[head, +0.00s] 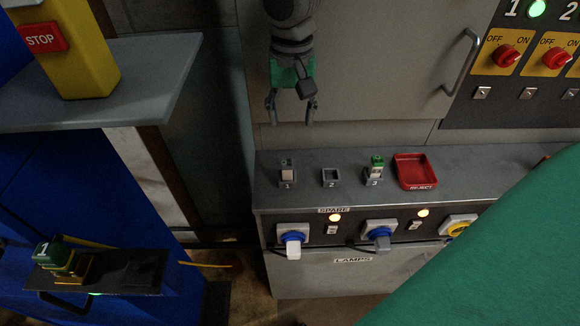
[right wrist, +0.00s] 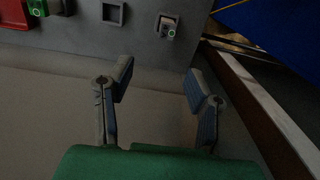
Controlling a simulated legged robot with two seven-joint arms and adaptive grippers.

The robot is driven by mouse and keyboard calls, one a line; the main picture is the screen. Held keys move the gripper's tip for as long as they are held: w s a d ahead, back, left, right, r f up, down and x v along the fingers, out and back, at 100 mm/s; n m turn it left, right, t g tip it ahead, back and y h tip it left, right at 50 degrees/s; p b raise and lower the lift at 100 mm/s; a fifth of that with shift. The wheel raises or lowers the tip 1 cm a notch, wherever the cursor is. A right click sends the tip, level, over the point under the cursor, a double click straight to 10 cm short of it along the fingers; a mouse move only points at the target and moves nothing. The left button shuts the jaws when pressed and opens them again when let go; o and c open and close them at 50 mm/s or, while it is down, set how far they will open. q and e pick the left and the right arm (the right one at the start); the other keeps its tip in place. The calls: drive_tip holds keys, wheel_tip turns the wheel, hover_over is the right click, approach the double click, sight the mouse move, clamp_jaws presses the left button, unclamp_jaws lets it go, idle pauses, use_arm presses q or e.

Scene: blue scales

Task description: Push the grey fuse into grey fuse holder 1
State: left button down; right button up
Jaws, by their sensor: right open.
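The grey fuse (head: 287,172) stands in grey fuse holder 1 (head: 287,184), at the left end of the grey ledge; I cannot tell how deep it sits. In the right wrist view the fuse (right wrist: 168,25), with a small green-ringed mark, shows at the top, beyond my fingertips. My right gripper (head: 291,122) hangs above and behind the fuse in the head view, apart from it. Its two fingers (right wrist: 158,82) are spread with nothing between them. My left gripper is not in view.
Empty holder 2 (head: 331,177) is right of holder 1. Holder 3 (head: 373,183) bears a green fuse (head: 377,162); a red tray (head: 413,187) lies beyond it. Blue-and-white switches (head: 292,237) protrude from the ledge's front. A cabinet handle (head: 466,65) sticks out at upper right.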

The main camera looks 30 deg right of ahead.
sight(284, 164)
drive_tip(key=f, duration=0.2)
drive_tip(key=a+f, duration=0.1)
drive_tip(key=f, duration=0.2)
drive_tip(key=a+f+b, duration=0.1)
drive_tip(key=f, duration=0.1)
drive_tip(key=shift+a+f, duration=0.2)
drive_tip(key=shift+f, duration=0.2)
drive_tip(key=shift+w+d+f, duration=0.1)
drive_tip(key=shift+d+f, duration=0.3)
drive_tip(key=shift+d, duration=0.55)
drive_tip(key=f, duration=0.1)
drive_tip(key=a+f, duration=0.1)
drive_tip(key=a+f+b, duration=0.1)
drive_tip(key=f, duration=0.1)
drive_tip(key=shift+s+f, duration=0.1)
drive_tip(key=shift+s, duration=0.25)
drive_tip(key=shift+f, duration=0.3)
drive_tip(key=shift+d+f, duration=0.1)
drive_tip(key=shift+d, duration=0.65)
drive_tip(key=shift+a, duration=0.15)
drive_tip(key=c, duration=1)
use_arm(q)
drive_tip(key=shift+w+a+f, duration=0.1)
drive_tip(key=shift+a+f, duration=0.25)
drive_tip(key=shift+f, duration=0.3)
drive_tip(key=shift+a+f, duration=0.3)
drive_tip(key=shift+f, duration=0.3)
use_arm(e)
drive_tip(key=shift+a, duration=0.3)
clamp_jaws()
